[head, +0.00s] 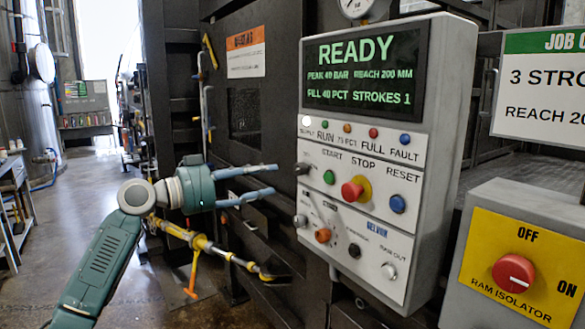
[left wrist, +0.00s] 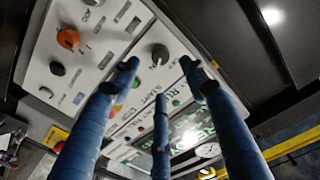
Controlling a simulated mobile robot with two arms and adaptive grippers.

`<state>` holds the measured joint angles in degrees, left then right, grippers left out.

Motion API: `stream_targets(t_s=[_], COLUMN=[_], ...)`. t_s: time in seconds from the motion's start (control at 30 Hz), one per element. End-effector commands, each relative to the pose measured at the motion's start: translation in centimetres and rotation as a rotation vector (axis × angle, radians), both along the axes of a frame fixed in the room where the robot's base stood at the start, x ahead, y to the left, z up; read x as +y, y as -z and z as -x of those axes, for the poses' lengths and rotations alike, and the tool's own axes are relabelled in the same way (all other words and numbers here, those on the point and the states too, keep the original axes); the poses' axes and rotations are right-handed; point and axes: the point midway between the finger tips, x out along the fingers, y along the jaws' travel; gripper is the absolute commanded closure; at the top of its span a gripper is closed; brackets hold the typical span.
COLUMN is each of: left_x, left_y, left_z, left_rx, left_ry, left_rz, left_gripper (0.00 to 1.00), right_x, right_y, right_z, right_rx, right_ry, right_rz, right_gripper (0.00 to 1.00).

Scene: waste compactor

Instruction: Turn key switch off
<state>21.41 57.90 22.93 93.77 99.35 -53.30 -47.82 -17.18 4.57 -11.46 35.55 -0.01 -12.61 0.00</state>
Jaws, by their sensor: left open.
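The control panel (head: 365,190) has a lit green READY screen (head: 364,71). My left gripper (head: 275,179) is open and empty, fingers pointing right, just left of these switches. No contact is visible. My right gripper is out of view.
A red stop button (head: 352,192), blue reset button (head: 397,204) and orange knob (head: 323,235) are close by on the panel. The isolator box (head: 520,265) with its red knob stands at the right. A yellow lever (head: 205,244) is below my left arm. Floor is open at left.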

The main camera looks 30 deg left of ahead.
Motion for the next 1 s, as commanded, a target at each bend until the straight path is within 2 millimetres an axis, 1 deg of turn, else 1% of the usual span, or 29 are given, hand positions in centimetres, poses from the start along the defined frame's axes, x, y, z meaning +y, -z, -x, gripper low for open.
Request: stream_targets(t_s=[0.03, 0.1, 0.3, 0.4, 0.6, 0.83, 0.9, 0.97, 1.0], left_x=[-0.4, -1.0, -2.4, -2.8, -3.3, -3.3, -3.3, -3.3, -3.3], left_y=[-0.8, -0.8, -0.6, -0.4, 0.0, 0.1, 0.1, 0.1, 0.1], left_z=[-0.9, -2.3, -5.5, -6.6, -7.5, -7.5, -7.5, -7.5, -7.5], left_rx=[-0.001, -0.001, 0.000, 0.000, 0.001, 0.002, 0.002, 0.002, 0.002], left_ry=[0.002, 0.002, 0.000, -0.002, -0.002, -0.002, -0.002, -0.002, -0.002], left_rz=[0.004, 0.005, 0.005, 0.004, 0.003, 0.003, 0.003, 0.003, 0.003], left_gripper=[0.55, 0.55, 0.55, 0.55, 0.55, 0.55, 0.69, 0.81, 0.89], right_x=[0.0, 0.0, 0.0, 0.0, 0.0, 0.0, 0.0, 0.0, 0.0], right_y=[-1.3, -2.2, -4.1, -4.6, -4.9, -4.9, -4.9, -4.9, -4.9], right_z=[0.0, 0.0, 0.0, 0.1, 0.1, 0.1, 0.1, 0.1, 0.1], right_rx=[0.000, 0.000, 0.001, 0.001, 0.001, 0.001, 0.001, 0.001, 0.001], right_ry=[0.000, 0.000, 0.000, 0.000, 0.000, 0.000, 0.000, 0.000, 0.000], right_rz=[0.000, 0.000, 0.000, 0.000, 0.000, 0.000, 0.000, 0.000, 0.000], right_gripper=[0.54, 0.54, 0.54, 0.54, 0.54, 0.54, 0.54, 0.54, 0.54])
